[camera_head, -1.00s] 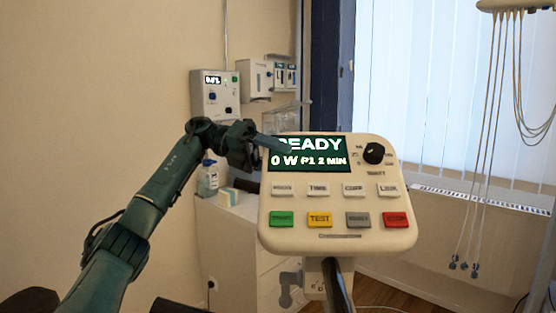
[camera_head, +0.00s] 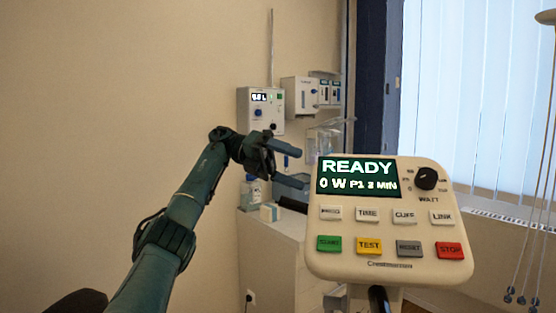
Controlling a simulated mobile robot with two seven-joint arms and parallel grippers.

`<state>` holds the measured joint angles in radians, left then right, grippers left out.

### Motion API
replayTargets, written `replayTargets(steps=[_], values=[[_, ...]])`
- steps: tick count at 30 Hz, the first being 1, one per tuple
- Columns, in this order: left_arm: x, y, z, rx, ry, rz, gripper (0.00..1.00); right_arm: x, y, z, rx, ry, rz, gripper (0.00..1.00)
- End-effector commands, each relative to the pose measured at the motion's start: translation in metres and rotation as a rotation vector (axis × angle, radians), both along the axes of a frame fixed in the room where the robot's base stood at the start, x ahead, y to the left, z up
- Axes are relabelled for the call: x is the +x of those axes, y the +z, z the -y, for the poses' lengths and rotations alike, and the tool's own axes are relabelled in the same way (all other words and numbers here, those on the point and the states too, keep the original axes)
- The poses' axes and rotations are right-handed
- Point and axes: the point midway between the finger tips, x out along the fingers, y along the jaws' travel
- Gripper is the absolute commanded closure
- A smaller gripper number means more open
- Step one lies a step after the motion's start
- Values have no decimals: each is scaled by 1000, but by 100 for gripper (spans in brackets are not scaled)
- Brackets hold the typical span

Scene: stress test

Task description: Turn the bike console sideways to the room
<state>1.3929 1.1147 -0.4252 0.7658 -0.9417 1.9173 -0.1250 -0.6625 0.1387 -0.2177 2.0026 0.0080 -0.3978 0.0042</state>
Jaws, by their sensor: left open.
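The bike console (camera_head: 388,222) is a cream panel on a post, right of the middle. Its dark screen (camera_head: 357,178) reads READY, 0 W, P1 2 MIN and faces me. A black knob, grey-white keys and a lower row of green, yellow, grey and red keys show on it. My left gripper (camera_head: 300,167) reaches in from the left and is open, with its two fingers apart beside the console's upper left edge. Nothing shows between the fingers; whether the lower fingertip touches the console I cannot tell. My right gripper is not in view.
Wall devices (camera_head: 262,108) hang behind my left gripper. A white cabinet (camera_head: 272,255) below them carries a bottle (camera_head: 251,192) and a small box (camera_head: 270,212). The wall at the left is bare.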

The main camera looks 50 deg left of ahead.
Motion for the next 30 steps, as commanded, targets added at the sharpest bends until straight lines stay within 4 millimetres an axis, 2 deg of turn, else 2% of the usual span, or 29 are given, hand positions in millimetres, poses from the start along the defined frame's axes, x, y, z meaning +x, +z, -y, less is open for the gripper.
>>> replayTargets(steps=[1, 3, 12, 30], values=[[-3, 8, -9, -4, 3, 2, 13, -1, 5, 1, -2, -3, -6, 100], [-7, 10, -18, -3, 0, 1, 13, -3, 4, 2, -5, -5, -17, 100], [-14, 10, -33, 0, 0, 0, 13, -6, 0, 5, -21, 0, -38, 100], [-15, 9, -36, 0, 0, 1, 13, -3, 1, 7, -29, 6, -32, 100]])
